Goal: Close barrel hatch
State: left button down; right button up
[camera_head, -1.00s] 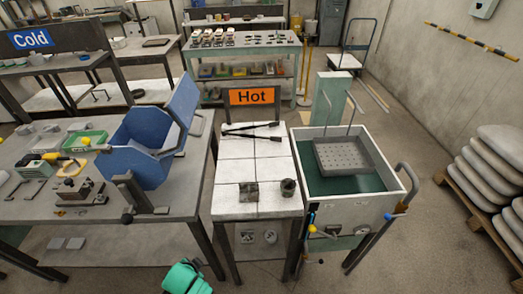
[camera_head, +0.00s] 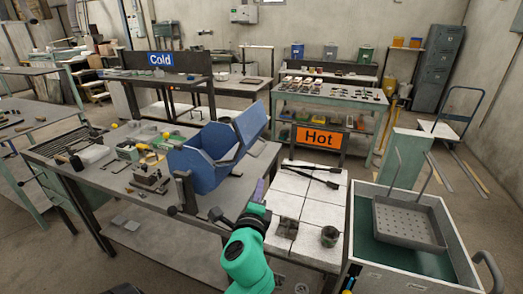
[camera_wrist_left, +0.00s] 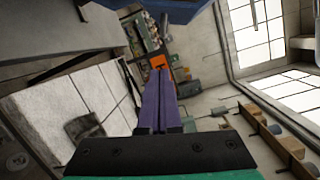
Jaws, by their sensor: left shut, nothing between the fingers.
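The blue barrel (camera_head: 197,168) sits on its stand at the right end of the grey workbench. Its blue hatch (camera_head: 250,124) stands open, tilted up at the barrel's right side. My left gripper (camera_head: 260,189) is in front and to the right of the barrel, below the hatch and apart from it. Its purple fingers (camera_wrist_left: 160,104) are shut together with nothing between them. A blue part (camera_wrist_left: 180,9), probably of the barrel, shows at the top of the left wrist view. My right gripper is not in view.
The white-tiled table (camera_head: 285,187) with tongs (camera_head: 310,175), a dark block and a cup (camera_head: 329,236) is right of my left gripper. The green-lined tank (camera_head: 420,262) with a perforated tray (camera_head: 408,222) is further right. Small tools lie on the workbench (camera_head: 95,185) left of the barrel.

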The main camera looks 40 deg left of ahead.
aim_at(251, 140)
pick_arm(q)
notch_tip(251, 140, up, 5)
jog(key=d+m+t, duration=0.1)
jog(key=d+m, duration=0.1)
jog(key=w+a+r+p, duration=0.1)
jog(key=w+a+p, duration=0.4)
jog(key=w+a, duration=0.2)
jog(key=a, duration=0.2)
jog(key=shift+a+r+y+p, duration=0.3)
jog(key=shift+a+r+y, duration=0.05)
jog(key=shift+y, duration=0.05)
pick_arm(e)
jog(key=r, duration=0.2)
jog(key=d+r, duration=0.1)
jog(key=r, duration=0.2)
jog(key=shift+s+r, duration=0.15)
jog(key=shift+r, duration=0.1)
pick_arm(q)
jog(key=shift+w, duration=0.15)
